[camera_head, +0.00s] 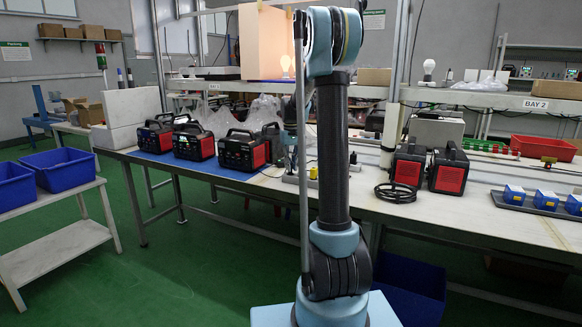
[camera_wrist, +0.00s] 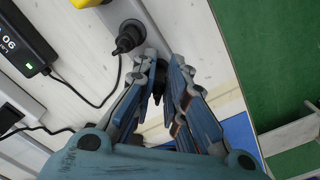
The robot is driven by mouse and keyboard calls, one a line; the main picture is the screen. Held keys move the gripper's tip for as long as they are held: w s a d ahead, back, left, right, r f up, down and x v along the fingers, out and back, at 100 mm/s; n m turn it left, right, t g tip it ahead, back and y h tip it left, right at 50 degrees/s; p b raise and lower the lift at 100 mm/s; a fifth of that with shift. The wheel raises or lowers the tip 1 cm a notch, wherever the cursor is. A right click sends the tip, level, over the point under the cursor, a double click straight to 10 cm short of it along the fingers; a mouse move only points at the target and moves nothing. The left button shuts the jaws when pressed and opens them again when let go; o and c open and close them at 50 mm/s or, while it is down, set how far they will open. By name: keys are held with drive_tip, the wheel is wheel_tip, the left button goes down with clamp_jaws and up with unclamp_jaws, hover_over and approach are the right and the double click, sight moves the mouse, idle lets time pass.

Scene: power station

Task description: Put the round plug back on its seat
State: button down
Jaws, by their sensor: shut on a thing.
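My gripper (camera_wrist: 166,62) shows in the wrist view, its blue fingers closed on a small dark piece (camera_wrist: 159,80) that looks like the round plug. The fingers hide most of it. Just left of and above the fingertips, a black plug (camera_wrist: 130,36) with a cord sits at a pale power strip (camera_wrist: 122,12). A yellow plug (camera_wrist: 88,3) is cut off at the top edge. No empty seat can be made out clearly.
A black charger (camera_wrist: 22,42) with a lit display and loose cables lie left of my gripper. Red and black power units (camera_head: 243,150) stand on the bench left of my arm, two more (camera_head: 407,166) to its right. A coiled cable (camera_head: 396,193) lies near the front edge.

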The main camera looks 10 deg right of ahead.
idle(0.5)
drive_tip(key=c, duration=1.5)
unclamp_jaws()
drive_tip(key=shift+d, duration=0.1)
drive_tip(key=shift+c, duration=0.2)
wheel_tip(320, 180, up, 11)
drive_tip(key=s, duration=1.4)
drive_tip(key=s+f+t, duration=0.1)
drive_tip(key=s+f, duration=0.9)
drive_tip(key=s, duration=0.4)
drive_tip(key=s+f+m+t, duration=0.1)
drive_tip(key=s+f, duration=0.8)
drive_tip(key=s, duration=0.6)
drive_tip(key=shift+f+m, duration=0.3)
drive_tip(key=shift+f, duration=0.05)
